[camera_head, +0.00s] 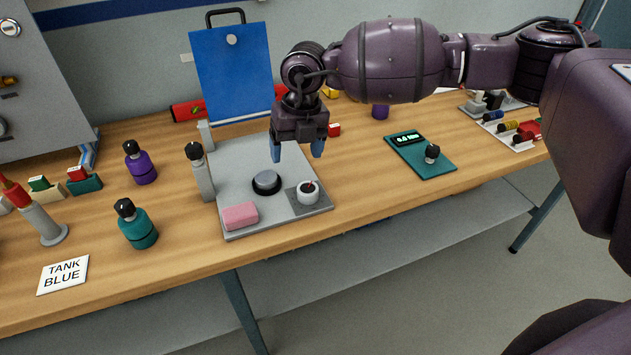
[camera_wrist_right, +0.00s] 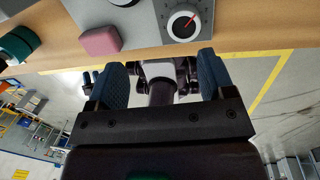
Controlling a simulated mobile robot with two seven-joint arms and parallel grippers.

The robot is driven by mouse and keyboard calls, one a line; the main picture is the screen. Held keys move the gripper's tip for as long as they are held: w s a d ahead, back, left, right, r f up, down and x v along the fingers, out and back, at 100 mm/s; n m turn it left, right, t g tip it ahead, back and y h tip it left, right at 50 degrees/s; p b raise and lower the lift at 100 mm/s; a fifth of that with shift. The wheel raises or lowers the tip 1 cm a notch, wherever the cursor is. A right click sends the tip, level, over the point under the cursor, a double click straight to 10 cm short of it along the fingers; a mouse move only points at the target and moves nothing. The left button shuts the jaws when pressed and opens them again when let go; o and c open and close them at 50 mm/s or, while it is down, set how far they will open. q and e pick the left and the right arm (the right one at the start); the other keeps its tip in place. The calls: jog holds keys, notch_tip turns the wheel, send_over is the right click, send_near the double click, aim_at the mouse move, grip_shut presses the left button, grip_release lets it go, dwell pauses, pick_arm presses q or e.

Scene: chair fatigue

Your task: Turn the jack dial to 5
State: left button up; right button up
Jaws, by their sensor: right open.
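A white round dial (camera_head: 307,192) with a red pointer sits on a dark square at the front right corner of a grey base plate (camera_head: 235,175). The dial also shows at the top of the right wrist view (camera_wrist_right: 184,24), with marks around it too small to read. My right gripper (camera_head: 297,151) points down above the back right part of the plate, behind the dial in the head view. Its blue fingers are apart with nothing between them, and it is not touching the dial. My left gripper is not in view.
The plate also carries a black round button (camera_head: 266,182), a pink block (camera_head: 240,215) and a grey post (camera_head: 200,170). A blue board (camera_head: 233,75) stands behind. A teal panel (camera_head: 420,155) with a display and black knob lies to the right. Bottles stand left.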

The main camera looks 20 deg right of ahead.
aim_at(308, 188)
jog(key=shift+m+h, duration=0.8)
jog(key=shift+m, duration=0.1)
jog(key=f, duration=0.3)
jog(key=d+f, duration=0.1)
jog(key=f, duration=0.6)
jog(key=shift+s+d+b, duration=0.35)
jog(key=shift+d, duration=0.05)
jog(key=shift+f, duration=0.45)
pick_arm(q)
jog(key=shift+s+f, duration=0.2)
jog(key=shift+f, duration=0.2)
